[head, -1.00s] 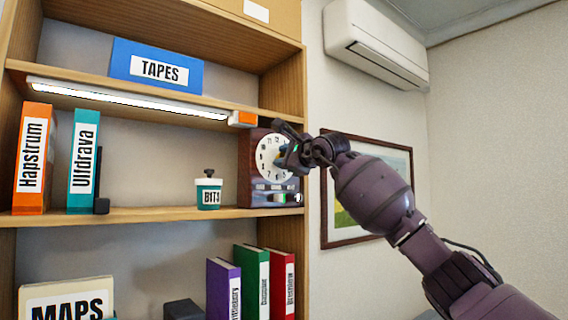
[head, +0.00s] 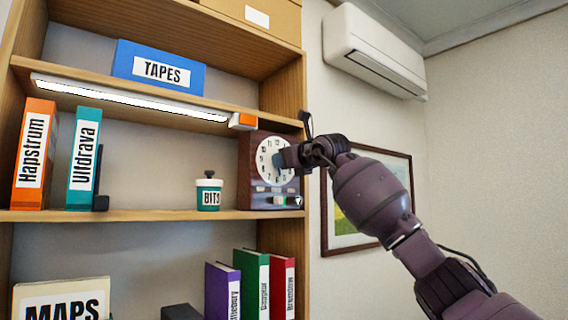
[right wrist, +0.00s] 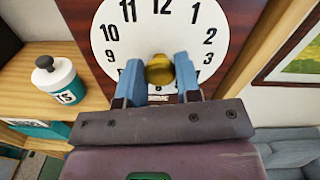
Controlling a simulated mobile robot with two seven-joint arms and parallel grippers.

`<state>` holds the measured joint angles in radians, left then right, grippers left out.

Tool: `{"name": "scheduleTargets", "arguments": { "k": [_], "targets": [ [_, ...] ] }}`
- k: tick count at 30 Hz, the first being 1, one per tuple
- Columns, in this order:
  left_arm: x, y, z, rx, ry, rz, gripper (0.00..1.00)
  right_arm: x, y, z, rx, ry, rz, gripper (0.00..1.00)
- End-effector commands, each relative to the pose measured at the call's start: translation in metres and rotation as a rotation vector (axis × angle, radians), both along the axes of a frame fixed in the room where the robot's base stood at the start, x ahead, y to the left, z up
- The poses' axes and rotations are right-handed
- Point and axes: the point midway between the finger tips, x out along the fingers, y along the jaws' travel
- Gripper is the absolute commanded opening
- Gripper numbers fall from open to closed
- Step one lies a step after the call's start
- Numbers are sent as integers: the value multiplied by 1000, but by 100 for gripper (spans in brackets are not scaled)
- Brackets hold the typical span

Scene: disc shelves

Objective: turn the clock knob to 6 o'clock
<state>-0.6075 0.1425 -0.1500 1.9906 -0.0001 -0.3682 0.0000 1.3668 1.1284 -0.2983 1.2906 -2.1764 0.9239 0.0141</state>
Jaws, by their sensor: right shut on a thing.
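The clock (head: 258,192) is a dark wooden box with a white round dial, on the middle shelf at its right end. In the right wrist view its dial (right wrist: 205,22) fills the top, with 12 at the top. The yellow knob (right wrist: 159,68) sits low on the dial between two blue fingertips. My right gripper (right wrist: 160,78) is shut on the knob; in the head view it (head: 283,158) reaches the dial from the right. The lower numbers, and whatever the knob points at, are largely hidden by the gripper. My left gripper is not in view.
A white-lidded BITS pot (head: 208,193) stands left of the clock. Orange (head: 33,155) and teal (head: 84,160) binders stand at the shelf's left. A lit lamp strip (head: 130,97) runs above. A framed picture (head: 340,225) hangs on the right wall.

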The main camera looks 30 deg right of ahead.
Motion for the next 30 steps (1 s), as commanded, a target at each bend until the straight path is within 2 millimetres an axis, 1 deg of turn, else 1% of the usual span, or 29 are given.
{"name": "scheduleTargets", "arguments": {
  "k": [6,12,29,30],
  "targets": [
    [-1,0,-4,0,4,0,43,1,0,-2,124,13,0,8],
    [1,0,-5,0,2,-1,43,1,1,-1,191,17,1,8],
    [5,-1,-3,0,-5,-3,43,0,1,-1,218,19,1,8],
    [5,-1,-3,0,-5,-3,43,0,1,-1,218,19,1,36]
  ]
}}
